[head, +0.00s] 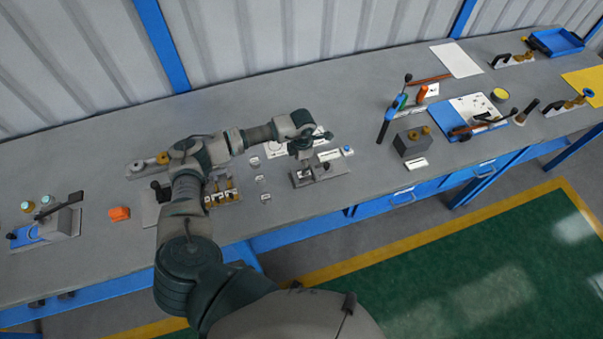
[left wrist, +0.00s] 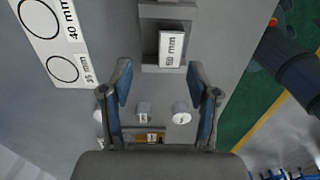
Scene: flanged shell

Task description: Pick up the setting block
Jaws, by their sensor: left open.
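My left gripper (head: 303,157) points down over the bench, just above a grey block-like piece (head: 318,175) with a dark knob. My right gripper is not in view.
A white sheet with circles marked "40 mm" and "35 mm" (left wrist: 50,40) lies to the left in the wrist view. The bench's front edge is close.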

